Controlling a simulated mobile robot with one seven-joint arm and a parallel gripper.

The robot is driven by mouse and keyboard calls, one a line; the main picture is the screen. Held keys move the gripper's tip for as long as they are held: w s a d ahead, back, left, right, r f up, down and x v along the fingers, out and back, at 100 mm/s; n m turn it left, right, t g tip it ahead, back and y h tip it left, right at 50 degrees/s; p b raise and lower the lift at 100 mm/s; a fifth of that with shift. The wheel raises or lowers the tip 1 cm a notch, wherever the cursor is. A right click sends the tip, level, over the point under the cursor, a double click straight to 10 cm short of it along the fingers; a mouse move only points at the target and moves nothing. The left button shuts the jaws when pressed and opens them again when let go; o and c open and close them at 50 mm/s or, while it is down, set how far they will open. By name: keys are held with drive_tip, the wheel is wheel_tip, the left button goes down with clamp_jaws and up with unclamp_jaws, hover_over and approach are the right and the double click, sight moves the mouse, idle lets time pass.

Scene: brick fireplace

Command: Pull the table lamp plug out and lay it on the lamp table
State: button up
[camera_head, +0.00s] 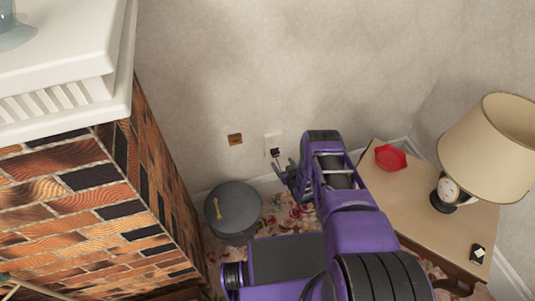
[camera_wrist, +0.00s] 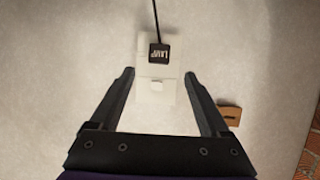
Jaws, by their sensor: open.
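The lamp plug (camera_wrist: 159,54) is a small black block with pale lettering, seated in the white wall outlet (camera_wrist: 158,72), with a dark cord running from it. In the head view the plug (camera_head: 275,152) shows small and dark on the outlet plate (camera_head: 274,139). My gripper (camera_wrist: 160,77) is open and empty, facing the outlet, its fingers to either side of the plate and apart from the plug. In the head view my gripper (camera_head: 287,175) is just below the outlet. The lamp table (camera_head: 415,205) stands at right with the cream-shaded table lamp (camera_head: 490,145).
A grey lidded bin (camera_head: 233,210) stands left of my arm. A small brown wall plate (camera_head: 235,139) is beside the outlet. The brick fireplace (camera_head: 90,215) fills the left.

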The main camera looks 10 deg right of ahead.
sight(276, 154)
idle(0.3)
drive_tip(key=b+x, duration=0.4)
drive_tip(key=x, duration=0.3)
drive_tip(key=shift+w, duration=0.15)
drive_tip(key=shift+x, duration=0.85)
idle(0.3)
clamp_jaws()
idle(0.3)
